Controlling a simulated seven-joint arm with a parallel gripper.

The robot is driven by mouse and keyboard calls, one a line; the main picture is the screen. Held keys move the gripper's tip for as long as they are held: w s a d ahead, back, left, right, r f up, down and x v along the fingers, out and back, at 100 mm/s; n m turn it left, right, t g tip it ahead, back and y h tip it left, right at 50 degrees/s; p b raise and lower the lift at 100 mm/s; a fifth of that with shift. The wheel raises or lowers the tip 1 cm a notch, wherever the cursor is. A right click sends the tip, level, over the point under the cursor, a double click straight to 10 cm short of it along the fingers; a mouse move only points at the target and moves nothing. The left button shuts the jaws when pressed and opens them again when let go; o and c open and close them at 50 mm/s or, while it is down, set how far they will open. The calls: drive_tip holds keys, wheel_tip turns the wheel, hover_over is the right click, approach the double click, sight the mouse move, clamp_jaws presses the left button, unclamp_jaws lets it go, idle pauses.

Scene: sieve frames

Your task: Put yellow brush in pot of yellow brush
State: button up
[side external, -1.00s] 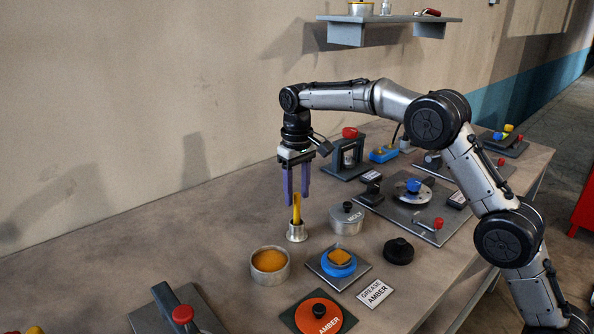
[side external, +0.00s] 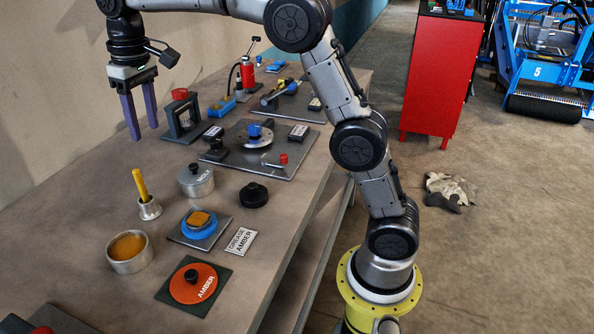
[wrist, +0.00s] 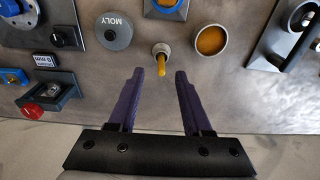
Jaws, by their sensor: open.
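The yellow brush (side external: 140,184) stands in a small silver metal pot (side external: 150,209), its handle sticking up out of the mouth and leaning slightly in the side view. Its lower end is hidden inside the pot. In the wrist view the brush (wrist: 161,67) and its pot (wrist: 161,49) lie ahead of the gap between my fingers. My gripper (side external: 140,118) is open and empty, its purple fingers pointing down. It is raised above the table and clear of the brush.
A metal bowl of amber grease (side external: 128,265) stands near the brush pot. A lidded MOLY pot (side external: 197,187), a black knob (side external: 254,195), a blue ring on a plate (side external: 199,227) and an orange AMBER disc (side external: 193,284) are close by. A clamp fixture (side external: 183,120) stands behind.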

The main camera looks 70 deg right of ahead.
drive_tip(key=s+d+t, duration=0.2)
drive_tip(key=s+t, duration=0.1)
drive_tip(key=s, duration=2.1)
drive_tip(key=s+f+t, duration=0.1)
drive_tip(key=s+f, duration=0.5)
drive_tip(key=s, duration=0.2)
drive_tip(key=shift+f+t, duration=0.2)
drive_tip(key=shift+t, duration=0.1)
